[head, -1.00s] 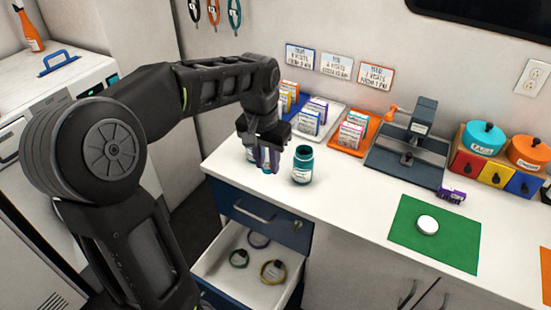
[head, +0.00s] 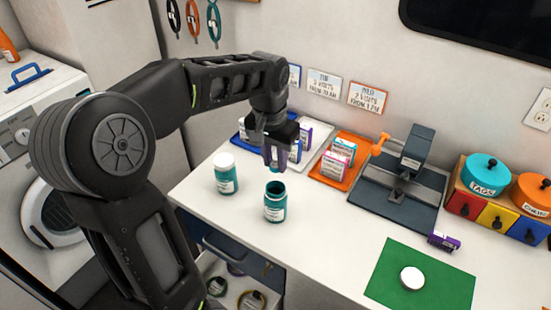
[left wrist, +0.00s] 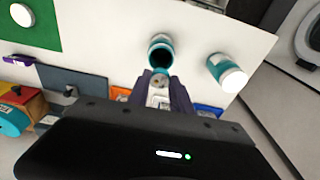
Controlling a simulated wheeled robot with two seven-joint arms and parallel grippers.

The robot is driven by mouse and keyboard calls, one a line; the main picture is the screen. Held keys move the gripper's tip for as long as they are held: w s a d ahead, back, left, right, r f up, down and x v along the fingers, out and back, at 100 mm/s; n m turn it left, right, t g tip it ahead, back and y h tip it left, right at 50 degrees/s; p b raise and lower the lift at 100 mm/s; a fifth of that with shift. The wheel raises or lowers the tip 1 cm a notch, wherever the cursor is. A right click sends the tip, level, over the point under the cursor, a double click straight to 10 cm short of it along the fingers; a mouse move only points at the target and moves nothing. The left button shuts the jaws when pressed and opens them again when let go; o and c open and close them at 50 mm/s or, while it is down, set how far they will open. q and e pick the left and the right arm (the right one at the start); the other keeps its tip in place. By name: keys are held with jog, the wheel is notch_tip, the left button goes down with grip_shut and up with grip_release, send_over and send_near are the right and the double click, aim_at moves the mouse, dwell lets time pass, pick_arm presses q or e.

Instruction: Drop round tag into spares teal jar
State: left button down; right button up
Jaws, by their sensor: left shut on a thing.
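My left gripper (head: 281,152) is shut on a small teal piece, the round tag (head: 275,167), partly hidden by the fingers. It also shows between the fingertips in the left wrist view (left wrist: 160,71). The gripper is above and slightly behind an open teal jar (head: 275,203), apart from it. The jar stands upright on the counter, its dark mouth facing up; it also shows just beyond the fingertips in the left wrist view (left wrist: 160,50). A second teal jar (head: 226,175) with a white lid stands to its left. The jar labels are too small to read. My right gripper is not in view.
A white round lid (head: 412,278) lies on a green mat (head: 440,283) at right. Behind stand an orange tray (head: 327,180) with boxes and a grey press (head: 400,185). A drawer (head: 215,270) hangs open below the counter. Counter between jar and mat is clear.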

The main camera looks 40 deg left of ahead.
aim_at(276, 202)
pick_arm(q)
jog(key=shift+f, duration=0.1)
jog(key=shift+f+b, duration=0.3)
jog(key=shift+f, duration=0.85)
jog(key=shift+f+b, duration=1.15)
jog(key=shift+f, duration=0.5)
jog(key=c, duration=1.1)
grip_release()
jog(key=shift+r, duration=0.1)
